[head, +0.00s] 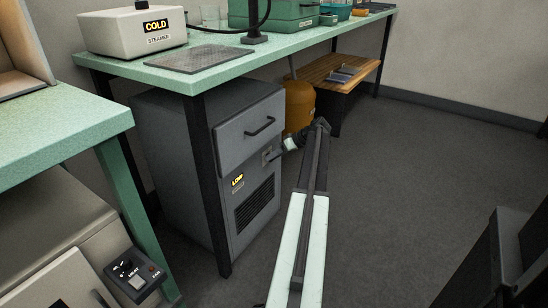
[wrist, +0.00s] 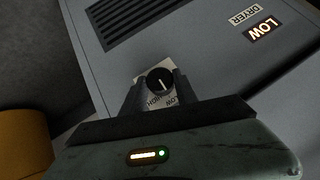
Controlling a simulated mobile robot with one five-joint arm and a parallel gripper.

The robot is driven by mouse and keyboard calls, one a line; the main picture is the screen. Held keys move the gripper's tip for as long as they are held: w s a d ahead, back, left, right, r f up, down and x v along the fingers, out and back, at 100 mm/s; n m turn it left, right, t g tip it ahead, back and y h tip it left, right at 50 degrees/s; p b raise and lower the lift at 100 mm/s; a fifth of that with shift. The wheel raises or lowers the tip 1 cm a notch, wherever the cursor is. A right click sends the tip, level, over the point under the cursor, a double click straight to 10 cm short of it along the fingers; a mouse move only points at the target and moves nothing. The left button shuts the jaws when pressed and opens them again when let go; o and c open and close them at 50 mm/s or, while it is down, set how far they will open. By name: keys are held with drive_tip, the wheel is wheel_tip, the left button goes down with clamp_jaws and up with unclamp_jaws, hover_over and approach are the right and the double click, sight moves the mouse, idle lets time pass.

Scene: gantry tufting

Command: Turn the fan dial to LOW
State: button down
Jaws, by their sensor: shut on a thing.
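The fan dial (wrist: 158,81) is a round black knob with a white pointer line, on a white plate (wrist: 160,101) on the grey dryer cabinet (head: 165,150). The wrist view is turned over, so the plate's words are upside down; they seem to include HIGH and LOW, partly hidden by my gripper. My gripper (wrist: 155,88) has a finger on each side of the dial and is shut on it. In the head view my gripper (head: 276,153) reaches the cabinet front below the drawer.
The cabinet has a drawer with a handle (head: 260,127) above and a vent grille (head: 254,205) below. A dark table leg (head: 210,185) stands in front of it. An orange container (head: 299,105) stands behind my gripper.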

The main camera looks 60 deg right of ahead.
drive_tip(key=shift+s, duration=0.1)
drive_tip(key=c, duration=0.9)
unclamp_jaws()
drive_tip(key=shift+c, duration=0.2)
drive_tip(key=p+v, duration=0.5)
drive_tip(key=v, duration=0.2)
drive_tip(key=shift+s+r, duration=0.25)
drive_tip(key=shift+d, duration=0.1)
